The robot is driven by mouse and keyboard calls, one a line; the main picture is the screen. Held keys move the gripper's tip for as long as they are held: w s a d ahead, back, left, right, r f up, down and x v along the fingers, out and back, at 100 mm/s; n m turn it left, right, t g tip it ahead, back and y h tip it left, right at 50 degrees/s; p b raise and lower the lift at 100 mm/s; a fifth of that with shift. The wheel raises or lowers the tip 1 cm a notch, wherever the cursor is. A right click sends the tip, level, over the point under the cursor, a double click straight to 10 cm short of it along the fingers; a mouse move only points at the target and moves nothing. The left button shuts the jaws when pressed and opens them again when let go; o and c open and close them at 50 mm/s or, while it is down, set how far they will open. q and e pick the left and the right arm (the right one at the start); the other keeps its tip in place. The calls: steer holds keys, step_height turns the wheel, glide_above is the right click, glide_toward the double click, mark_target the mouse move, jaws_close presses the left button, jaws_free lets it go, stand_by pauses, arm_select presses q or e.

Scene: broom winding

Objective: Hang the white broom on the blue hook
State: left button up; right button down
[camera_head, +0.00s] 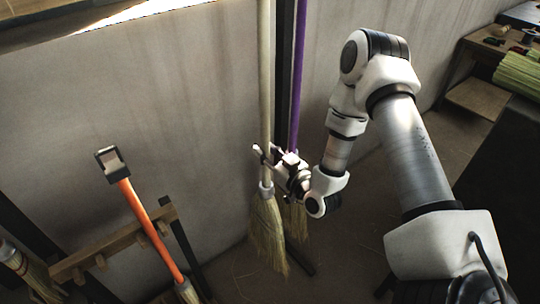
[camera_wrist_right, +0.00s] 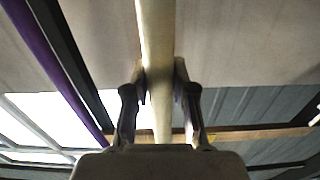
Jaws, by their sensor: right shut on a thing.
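The white broom (camera_head: 265,90) is upright near the wall in the head view, with its pale handle running up out of the picture and its straw head (camera_head: 266,228) low down. My right gripper (camera_head: 262,155) is shut on its handle just above the straw head. In the right wrist view the pale handle (camera_wrist_right: 156,60) passes between the two fingers of my right gripper (camera_wrist_right: 160,100). The blue hook is not seen in either view. My left gripper is not in view.
A broom with a purple handle (camera_head: 298,70) stands just right of the white one, by a dark post. An orange-handled broom (camera_head: 150,228) leans at a wooden rack (camera_head: 100,250) at lower left. A workbench (camera_head: 485,55) with straw stands at upper right. Floor shows between.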

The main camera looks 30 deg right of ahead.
steer(key=w+f+b, duration=0.1)
steer(key=w+b, duration=0.2)
steer(key=w, duration=0.4)
steer(key=shift+w+a+f, duration=0.2)
steer(key=shift+a+f, duration=0.1)
stand_by(0.3)
stand_by(0.5)
steer(key=c, duration=0.9)
jaws_free()
steer(key=shift+s, duration=0.1)
